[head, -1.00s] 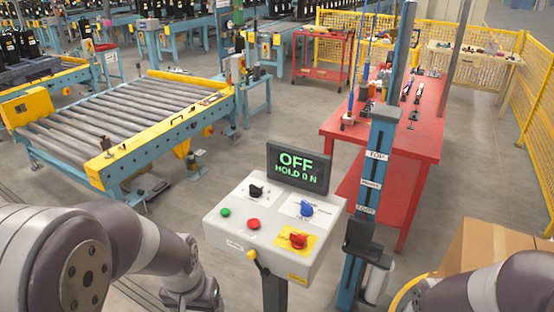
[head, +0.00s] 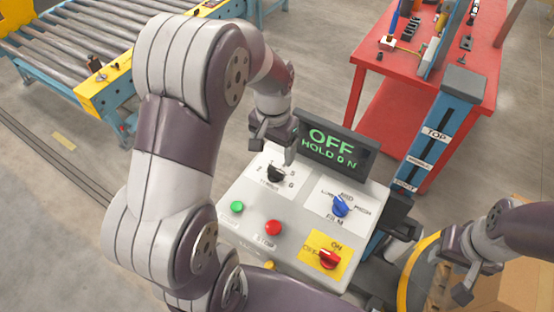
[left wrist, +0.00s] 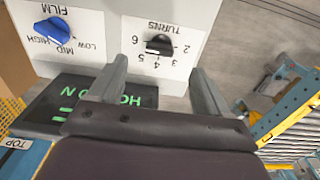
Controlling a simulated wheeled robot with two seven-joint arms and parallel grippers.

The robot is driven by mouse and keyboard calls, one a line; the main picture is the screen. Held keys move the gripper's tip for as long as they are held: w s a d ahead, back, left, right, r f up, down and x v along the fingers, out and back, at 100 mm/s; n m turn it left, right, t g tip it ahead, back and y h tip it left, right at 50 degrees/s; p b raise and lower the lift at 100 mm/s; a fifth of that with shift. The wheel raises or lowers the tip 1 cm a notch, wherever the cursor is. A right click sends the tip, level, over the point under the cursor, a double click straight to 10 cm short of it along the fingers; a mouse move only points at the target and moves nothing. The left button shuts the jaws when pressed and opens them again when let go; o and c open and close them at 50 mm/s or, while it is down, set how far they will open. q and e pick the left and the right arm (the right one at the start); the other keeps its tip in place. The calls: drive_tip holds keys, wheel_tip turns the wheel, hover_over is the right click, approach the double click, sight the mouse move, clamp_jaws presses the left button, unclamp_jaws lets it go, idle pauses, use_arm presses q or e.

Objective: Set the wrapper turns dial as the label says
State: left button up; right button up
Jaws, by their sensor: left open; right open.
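The turns dial is a black knob (head: 275,173) on a white plate at the upper left of the grey control panel (head: 240,262). In the left wrist view the turns dial (left wrist: 158,45) appears upside down, with numbers from 2 to 6 around it; I cannot tell surely which its pointer faces. My left gripper (head: 277,143) is open and empty above the dial, by the display. In the left wrist view its fingers (left wrist: 158,78) stand apart, the dial between and beyond them. My right gripper (head: 470,279) is open and empty at the lower right. I see no label naming a setting.
The display (head: 336,150) reads OFF, HOLD 0 N. The panel also carries a blue film knob (head: 341,206), a red switch (head: 329,260) on yellow, a green button (head: 237,207) and a red button (head: 273,228). A blue mast (head: 440,125) stands right of the panel.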

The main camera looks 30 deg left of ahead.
use_arm(q)
hover_over(276, 169)
drive_tip(key=d, duration=0.1)
wheel_tip(276, 169, down, 5)
drive_tip(key=shift+s+d+r+p, duration=0.1)
drive_tip(key=shift+p, duration=0.2)
drive_tip(key=f, duration=0.2)
drive_tip(key=a+f, duration=0.1)
drive_tip(key=shift+w+a+f, duration=0.1)
drive_tip(key=shift+w+f, duration=0.1)
drive_tip(key=shift+w, duration=0.1)
drive_tip(key=shift+s+a+f, duration=0.2)
drive_tip(key=shift+f, duration=0.1)
drive_tip(key=shift+s+f, duration=0.1)
drive_tip(key=shift+s, duration=0.1)
drive_tip(key=shift+d, duration=0.35)
drive_tip(key=shift+w, duration=0.2)
drive_tip(key=shift+c, duration=1.2)
drive_tip(key=c, duration=0.8)
use_arm(e)
drive_tip(key=shift+w+r, duration=0.55)
drive_tip(key=shift+w, duration=0.15)
